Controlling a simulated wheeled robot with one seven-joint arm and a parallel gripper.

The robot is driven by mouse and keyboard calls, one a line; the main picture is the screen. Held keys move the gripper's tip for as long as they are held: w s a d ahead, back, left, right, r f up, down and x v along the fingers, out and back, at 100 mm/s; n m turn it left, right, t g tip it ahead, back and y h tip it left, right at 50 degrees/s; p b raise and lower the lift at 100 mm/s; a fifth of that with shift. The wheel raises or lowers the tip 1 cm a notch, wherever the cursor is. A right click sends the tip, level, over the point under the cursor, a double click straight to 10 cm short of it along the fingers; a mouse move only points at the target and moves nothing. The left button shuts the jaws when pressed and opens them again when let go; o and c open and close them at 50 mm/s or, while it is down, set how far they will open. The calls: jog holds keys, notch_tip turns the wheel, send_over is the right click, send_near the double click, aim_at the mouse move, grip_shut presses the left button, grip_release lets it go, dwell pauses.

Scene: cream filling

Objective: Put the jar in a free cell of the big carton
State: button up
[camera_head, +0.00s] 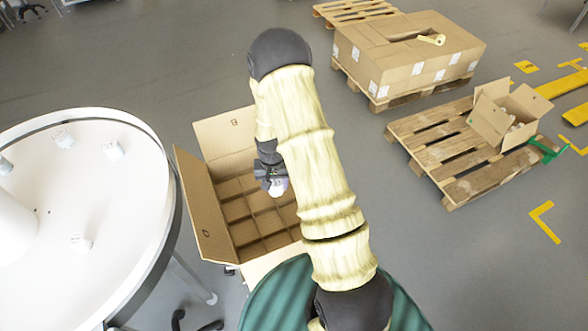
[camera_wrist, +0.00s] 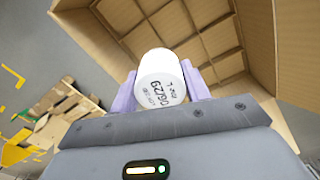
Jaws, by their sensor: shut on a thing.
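A white jar (camera_wrist: 161,78) with printed dark text on its end sits between the two purple fingers of my gripper (camera_wrist: 160,92) in the wrist view. My gripper is shut on it. The big carton (camera_head: 212,240) stands open on the floor, with flaps spread and a grid of cardboard cells inside. In the head view my gripper (camera_head: 276,184) is over the carton's cells, with a small pale part of the jar showing below it. The cells that I can see look empty. My arm hides the carton's right side.
A round white table (camera_head: 120,200) with several small white jars (camera_head: 112,150) stands left of the carton.

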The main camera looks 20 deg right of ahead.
jog(key=d+r+m+b, duration=0.1)
jog(key=d+r+m, duration=0.2)
jog(key=d+m, duration=0.4)
jog(key=m, duration=0.2)
jog(key=shift+w+m, duration=0.3)
jog(key=shift+w, duration=0.1)
jog(key=shift+b, duration=0.3)
jog(key=shift+f+b, duration=8.8)
jog(key=shift+f, duration=4)
jog(key=o, duration=1.1)
jog(key=shift+r, duration=0.15)
notch_tip(320, 180, up, 17)
jog(key=shift+b, duration=0.35)
